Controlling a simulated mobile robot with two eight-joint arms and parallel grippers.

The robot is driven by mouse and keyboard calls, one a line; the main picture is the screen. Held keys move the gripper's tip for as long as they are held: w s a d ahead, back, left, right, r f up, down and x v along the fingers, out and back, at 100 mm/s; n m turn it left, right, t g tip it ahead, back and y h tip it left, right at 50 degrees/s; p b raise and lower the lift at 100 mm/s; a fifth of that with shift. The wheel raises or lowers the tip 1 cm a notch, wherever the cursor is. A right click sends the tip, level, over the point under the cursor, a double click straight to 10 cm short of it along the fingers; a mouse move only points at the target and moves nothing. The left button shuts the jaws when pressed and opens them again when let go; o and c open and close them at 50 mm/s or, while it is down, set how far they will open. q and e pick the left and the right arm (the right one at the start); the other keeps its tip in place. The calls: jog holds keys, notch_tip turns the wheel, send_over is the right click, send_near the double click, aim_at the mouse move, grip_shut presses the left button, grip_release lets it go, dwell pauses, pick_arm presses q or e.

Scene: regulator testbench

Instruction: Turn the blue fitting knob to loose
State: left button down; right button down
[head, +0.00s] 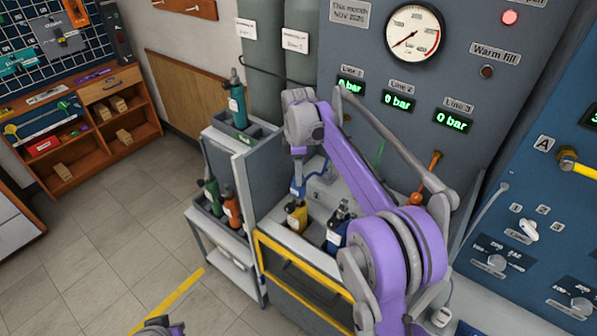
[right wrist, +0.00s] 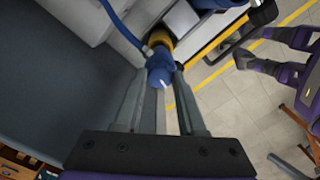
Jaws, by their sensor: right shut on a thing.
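The blue fitting knob (right wrist: 160,68) sits between the fingertips of my right gripper (right wrist: 161,76) in the right wrist view, with the yellow cylinder's top (right wrist: 160,40) just beyond it. In the head view my right gripper (head: 298,178) reaches down from above over the yellow cylinder (head: 296,217), shut on the blue fitting, which is mostly hidden there. A blue hose (right wrist: 122,28) leads away from the fitting. Any mark showing loose or tight is too small to read. A small part of my left arm's end (head: 160,327) shows at the bottom edge; its fingers are not clear.
A dark blue cylinder (head: 337,235) stands right beside the yellow one on the bench. The grey panel (head: 350,35) with a round gauge (head: 413,32) and several 0 bar displays rises behind. A grey rack (head: 205,222) with green and orange cylinders stands left. The floor at left is clear.

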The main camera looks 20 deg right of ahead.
pick_arm(q)
jog(key=shift+r, duration=0.1)
pick_arm(e)
jog(key=shift+n, duration=1.1)
jog(key=shift+c, duration=2.4)
grip_release()
pick_arm(q)
jog(key=shift+w+r+p, duration=0.6)
jog(key=shift+r+p, duration=0.05)
jog(key=shift+r, duration=0.3)
pick_arm(e)
notch_tip(320, 180, up, 11)
jog(key=shift+f, duration=0.1)
